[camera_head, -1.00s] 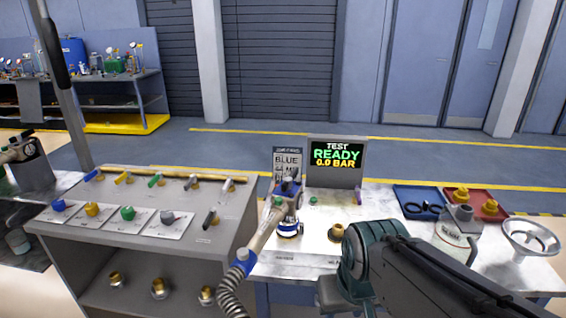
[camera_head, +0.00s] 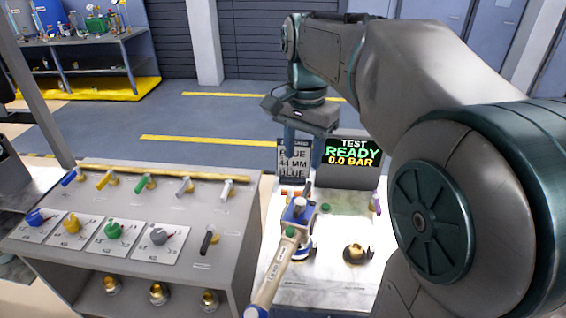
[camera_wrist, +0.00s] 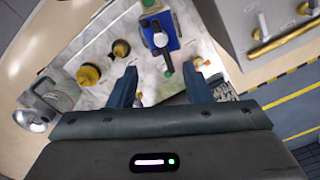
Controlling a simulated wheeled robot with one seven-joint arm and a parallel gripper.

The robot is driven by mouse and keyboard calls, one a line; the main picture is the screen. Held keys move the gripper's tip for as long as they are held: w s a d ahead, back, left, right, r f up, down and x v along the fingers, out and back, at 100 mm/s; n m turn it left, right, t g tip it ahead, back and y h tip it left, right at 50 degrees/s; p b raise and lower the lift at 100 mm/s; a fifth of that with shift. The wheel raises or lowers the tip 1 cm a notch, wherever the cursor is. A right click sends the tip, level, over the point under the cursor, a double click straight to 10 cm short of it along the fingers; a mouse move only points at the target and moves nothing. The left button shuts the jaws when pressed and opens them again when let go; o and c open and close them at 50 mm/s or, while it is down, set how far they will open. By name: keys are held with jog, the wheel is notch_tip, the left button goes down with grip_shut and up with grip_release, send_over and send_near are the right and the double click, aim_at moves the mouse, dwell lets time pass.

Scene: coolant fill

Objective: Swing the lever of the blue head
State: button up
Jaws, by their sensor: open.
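In the wrist view the blue head (camera_wrist: 160,33) lies just beyond and between my fingers. A thin dark bar with a green tip (camera_wrist: 168,72), which looks like its lever, points back toward my gripper. My gripper (camera_wrist: 161,84) is open with nothing between its fingers. In the head view my gripper (camera_head: 290,148) hangs above and behind the head, pointing down. Whether a finger touches the lever cannot be told.
The test screen (camera_head: 352,151) reads READY, 0.0 BAR. A sign (camera_head: 293,160) reading BLUE stands close behind my fingers. A grey console (camera_head: 130,210) with coloured levers and knobs is at left. A brass fitting (camera_head: 357,252) sits right of the head.

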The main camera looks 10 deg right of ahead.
aim_at(300, 201)
notch_tip(300, 201, down, 13)
jog(key=shift+f+p, duration=0.2)
jog(key=shift+p, duration=0.25)
grip_shut()
